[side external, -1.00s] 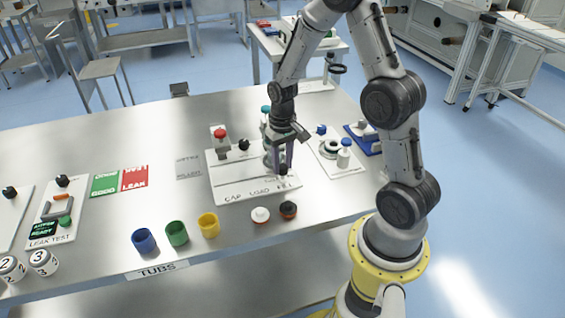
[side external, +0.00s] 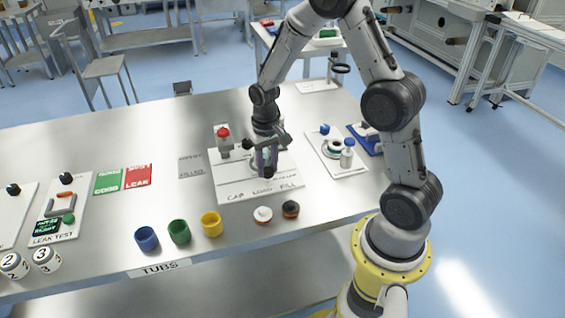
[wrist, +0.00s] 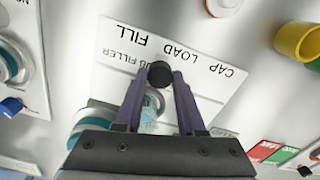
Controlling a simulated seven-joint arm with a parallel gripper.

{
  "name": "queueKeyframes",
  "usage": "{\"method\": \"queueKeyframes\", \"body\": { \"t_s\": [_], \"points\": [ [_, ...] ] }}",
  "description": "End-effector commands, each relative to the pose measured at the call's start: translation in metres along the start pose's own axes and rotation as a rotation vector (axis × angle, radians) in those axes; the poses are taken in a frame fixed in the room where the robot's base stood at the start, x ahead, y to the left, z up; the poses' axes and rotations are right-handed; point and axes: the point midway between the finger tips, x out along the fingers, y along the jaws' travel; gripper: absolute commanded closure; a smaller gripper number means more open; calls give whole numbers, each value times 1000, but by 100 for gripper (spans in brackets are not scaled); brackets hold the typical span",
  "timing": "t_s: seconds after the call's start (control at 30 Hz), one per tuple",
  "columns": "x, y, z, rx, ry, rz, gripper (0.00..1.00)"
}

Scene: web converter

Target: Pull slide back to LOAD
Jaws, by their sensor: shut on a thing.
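The white tub filler board (side external: 228,190), lettered CAP, LOAD and FILL, lies on the steel table. My gripper (side external: 267,172) is over the board, behind the LOAD lettering. In the wrist view, my gripper's dark purple fingers (wrist: 160,82) are closed around the slide's black knob (wrist: 160,74). The knob is in line with the word LOAD in that view. My fingers hide most of the knob's stem and the slide body. A teal-ringed part (wrist: 95,118) shows beside the fingers in the wrist view, partly hidden by my gripper.
A red-topped press (side external: 223,140) stands at the board's back left. White (side external: 263,214) and dark (side external: 290,209) round pieces lie in front. Blue (side external: 147,239), green (side external: 179,232) and yellow (side external: 212,224) tubs stand front left. Another board (side external: 338,165) with fixtures lies to the right.

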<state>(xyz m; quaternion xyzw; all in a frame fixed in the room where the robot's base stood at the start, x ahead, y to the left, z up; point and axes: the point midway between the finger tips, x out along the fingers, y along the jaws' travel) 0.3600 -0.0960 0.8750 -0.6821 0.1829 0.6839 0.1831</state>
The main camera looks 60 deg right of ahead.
Motion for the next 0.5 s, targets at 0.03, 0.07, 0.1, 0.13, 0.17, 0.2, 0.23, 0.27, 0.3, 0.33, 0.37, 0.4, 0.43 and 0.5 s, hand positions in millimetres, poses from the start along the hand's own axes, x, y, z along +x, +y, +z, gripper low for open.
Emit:
{"method": "queueKeyframes", "body": {
  "t_s": [0.03,0.07,0.1,0.13,0.17,0.2,0.23,0.27,0.3,0.33,0.37,0.4,0.43,0.5],
  "points": [
    [-2,-11,-5,-6,8,-2,100],
    [-2,-15,-6,-5,8,-2,100],
    [-2,-19,-7,-4,9,-3,100],
    [-2,-22,-8,-3,9,-3,100],
    [-2,-23,-8,-3,9,-3,100],
    [-2,-24,-8,-1,8,-2,100],
    [-2,-24,-8,0,8,-2,100],
    [-2,-24,-8,0,8,-2,100],
    [-2,-24,-8,1,8,-2,100],
    [-2,-24,-8,1,8,-2,100],
    [-2,-24,-8,1,8,-2,100],
    [-2,-24,-8,1,8,-2,100],
    [-2,-24,-8,1,8,-2,100],
    [-2,-24,-8,1,8,-2,54]
  ]
}}
